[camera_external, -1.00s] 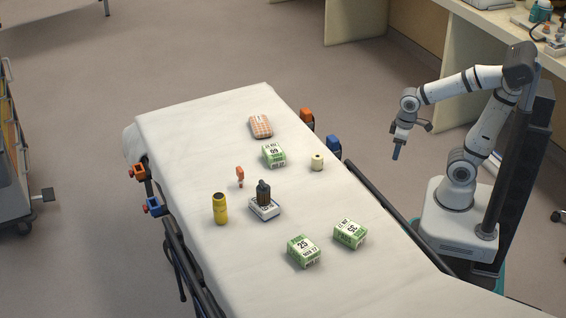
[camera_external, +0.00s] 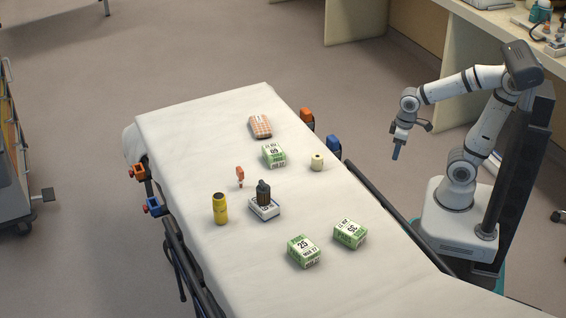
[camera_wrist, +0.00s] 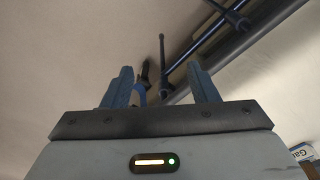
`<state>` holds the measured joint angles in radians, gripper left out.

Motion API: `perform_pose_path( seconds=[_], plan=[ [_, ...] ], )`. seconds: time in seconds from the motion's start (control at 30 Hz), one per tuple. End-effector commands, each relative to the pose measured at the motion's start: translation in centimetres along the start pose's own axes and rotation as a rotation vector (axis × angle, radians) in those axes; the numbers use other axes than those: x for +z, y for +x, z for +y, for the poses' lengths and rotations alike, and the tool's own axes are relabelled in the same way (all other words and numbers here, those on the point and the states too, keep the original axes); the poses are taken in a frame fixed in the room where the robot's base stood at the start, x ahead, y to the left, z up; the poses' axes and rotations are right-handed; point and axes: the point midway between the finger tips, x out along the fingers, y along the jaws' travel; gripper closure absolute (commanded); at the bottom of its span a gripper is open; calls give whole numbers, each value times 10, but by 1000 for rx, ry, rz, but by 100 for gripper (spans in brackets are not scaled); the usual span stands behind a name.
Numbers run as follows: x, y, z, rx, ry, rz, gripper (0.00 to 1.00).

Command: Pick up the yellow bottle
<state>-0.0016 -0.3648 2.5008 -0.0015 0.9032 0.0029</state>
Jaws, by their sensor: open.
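The yellow bottle (camera_external: 220,209) stands upright on the white stretcher, near its left edge, with a dark top. My gripper (camera_external: 397,152) hangs in the air beyond the stretcher's right side, pointing down, well apart from the bottle. In the wrist view my gripper (camera_wrist: 160,85) has its two blue-grey fingers spread, with nothing held between them. The bottle does not show in the wrist view.
On the stretcher (camera_external: 190,130), a dark object on a white box (camera_external: 264,205) stands just right of the bottle. Green boxes (camera_external: 304,251), an orange item (camera_external: 240,176), a cream roll (camera_external: 317,162) and a checked pack (camera_external: 260,126) lie around. A dark rail (camera_external: 400,220) runs along the right side.

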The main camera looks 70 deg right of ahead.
Motion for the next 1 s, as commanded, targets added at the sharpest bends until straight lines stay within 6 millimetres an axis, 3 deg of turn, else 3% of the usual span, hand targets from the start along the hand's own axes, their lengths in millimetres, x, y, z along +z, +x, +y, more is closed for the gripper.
perform_pose_path(
  seconds=[0.37, 0.5, 0.73, 0.87, 1.0],
  plan=[
    [0, 0, 0, 0, 0, 0, 46],
    [0, 0, 0, 0, 0, 0, 36],
    [-2, -2, 0, 0, -1, 1, 36],
    [-29, -18, -6, 3, -18, 16, 36],
    [-97, -50, -26, 8, -58, 58, 36]
  ],
)
